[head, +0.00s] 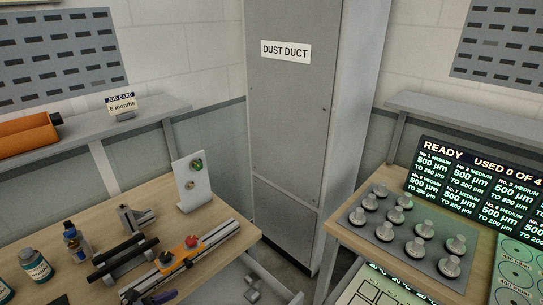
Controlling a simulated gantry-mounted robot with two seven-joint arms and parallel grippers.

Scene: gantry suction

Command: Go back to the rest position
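Neither of my grippers shows in the head view, so their state cannot be seen. The left wooden bench (232,223) carries a metal rail (215,243) with an orange block (178,250) and a red knob (191,241) on it. A white upright plate (192,182) with green round parts stands behind the rail. The right bench (349,232) carries a grey tray (376,246) with several grey-topped knob-like pieces standing in it. A dark display (478,180) behind the tray reads "READY" and "USED 0 OF 4".
Several small bottles (36,264) stand at the left bench's left side. A dark bar fixture (120,255) lies beside the rail. A tall grey dust duct (290,130) stands between the benches. A green panel with circles (516,275) is at the far right. An orange cylinder (28,135) lies on the left shelf.

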